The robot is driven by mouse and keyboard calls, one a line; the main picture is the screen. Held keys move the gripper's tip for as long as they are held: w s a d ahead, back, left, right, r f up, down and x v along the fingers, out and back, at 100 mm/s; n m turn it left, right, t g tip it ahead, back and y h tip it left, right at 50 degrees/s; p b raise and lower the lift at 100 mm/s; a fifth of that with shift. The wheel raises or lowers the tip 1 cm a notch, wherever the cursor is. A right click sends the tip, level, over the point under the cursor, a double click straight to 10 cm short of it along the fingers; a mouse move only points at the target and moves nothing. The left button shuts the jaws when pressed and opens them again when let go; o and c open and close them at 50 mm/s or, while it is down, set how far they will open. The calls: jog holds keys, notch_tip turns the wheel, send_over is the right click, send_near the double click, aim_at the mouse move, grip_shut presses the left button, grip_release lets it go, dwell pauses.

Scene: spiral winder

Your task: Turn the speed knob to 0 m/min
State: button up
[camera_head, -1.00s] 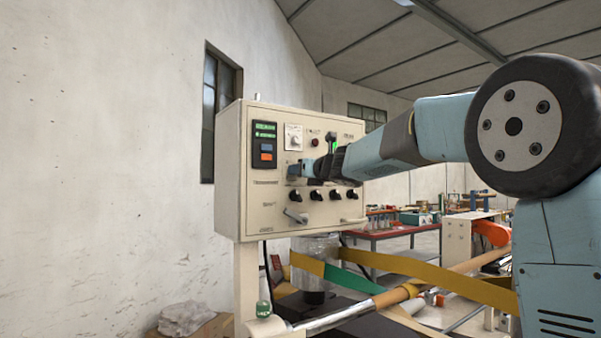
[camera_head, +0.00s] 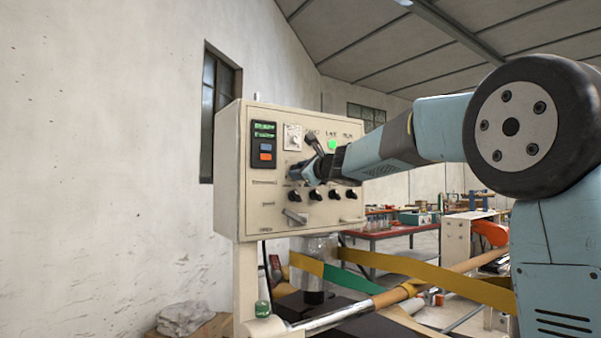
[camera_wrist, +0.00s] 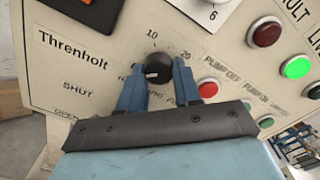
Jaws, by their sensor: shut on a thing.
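The speed knob (camera_wrist: 158,67) is a black round knob on the cream control panel (camera_wrist: 60,60) in the wrist view. The numbers 10 and 20 are printed above it and to its upper right. A white mark shows on the knob's lower left part; the label nearest it is partly hidden and not readable. My gripper (camera_wrist: 158,82) is shut on the knob, one blue finger on each side. In the head view my gripper (camera_head: 303,172) is at the panel's middle left, tilted, and hides the knob.
A white dial (camera_head: 293,137) and a lit green lamp (camera_head: 332,144) sit above my gripper.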

jog(key=shift+a+f+n, duration=0.1)
jog(key=shift+f+n, duration=0.1)
jog(key=shift+n, duration=0.2)
jog(key=o, duration=0.8)
jog(key=shift+o, duration=1.2)
jog(key=shift+r, duration=0.15)
jog(key=v, duration=1.3)
jog(key=shift+s+d, duration=0.25)
jog(key=shift+d, duration=0.05)
